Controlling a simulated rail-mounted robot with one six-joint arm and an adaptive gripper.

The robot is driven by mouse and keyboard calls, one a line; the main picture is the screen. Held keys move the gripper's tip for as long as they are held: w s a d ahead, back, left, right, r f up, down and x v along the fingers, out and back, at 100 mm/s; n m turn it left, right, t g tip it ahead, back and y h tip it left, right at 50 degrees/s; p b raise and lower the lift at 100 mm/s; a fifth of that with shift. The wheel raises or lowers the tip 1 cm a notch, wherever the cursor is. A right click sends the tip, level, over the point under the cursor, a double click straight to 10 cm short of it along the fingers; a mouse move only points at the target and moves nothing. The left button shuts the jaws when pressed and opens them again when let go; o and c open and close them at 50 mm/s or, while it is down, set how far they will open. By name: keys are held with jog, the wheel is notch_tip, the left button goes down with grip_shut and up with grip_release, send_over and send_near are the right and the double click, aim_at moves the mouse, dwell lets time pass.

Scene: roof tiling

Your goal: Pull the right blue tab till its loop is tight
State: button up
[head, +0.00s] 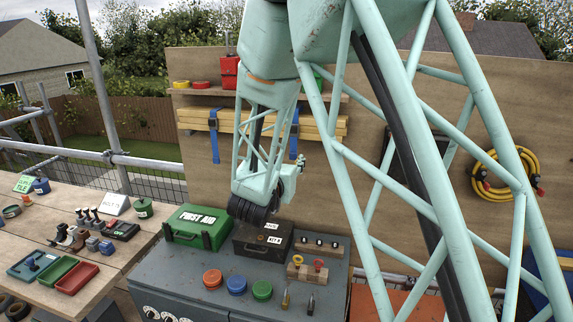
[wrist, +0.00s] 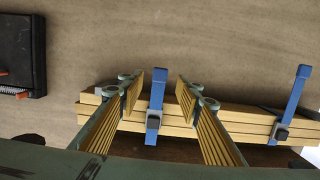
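Two blue straps loop round a bundle of yellow timber battens (head: 325,125) on the back board. The right strap (head: 294,133) hangs its tail below the bundle, close above my gripper (head: 301,162). The wrist view appears upside down, so this strap (wrist: 155,105) shows left of centre there, its blue tab (wrist: 160,76) pointing up past a dark buckle. My gripper (wrist: 157,90) is open, its ridged fingers spread either side of the tab, apart from it in the picture. I cannot tell how deep the tab lies between them. How tight the loop is cannot be told.
The left strap (head: 214,135) shows at the right in the wrist view (wrist: 293,105). A shelf (head: 205,92) with a red box (head: 229,72) sits above the battens. A green first aid case (head: 198,227) and a dark case (head: 262,240) stand on the grey cabinet below.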

aim_at(293, 156)
jog(key=shift+x, duration=3)
jog(key=c, duration=0.9)
jog(key=shift+f+b, duration=2.15)
jog(key=shift+f, duration=0.55)
jog(key=shift+c, duration=0.2)
jog(key=o, duration=0.9)
jog(key=shift+o, duration=0.4)
jog(key=o, duration=0.4)
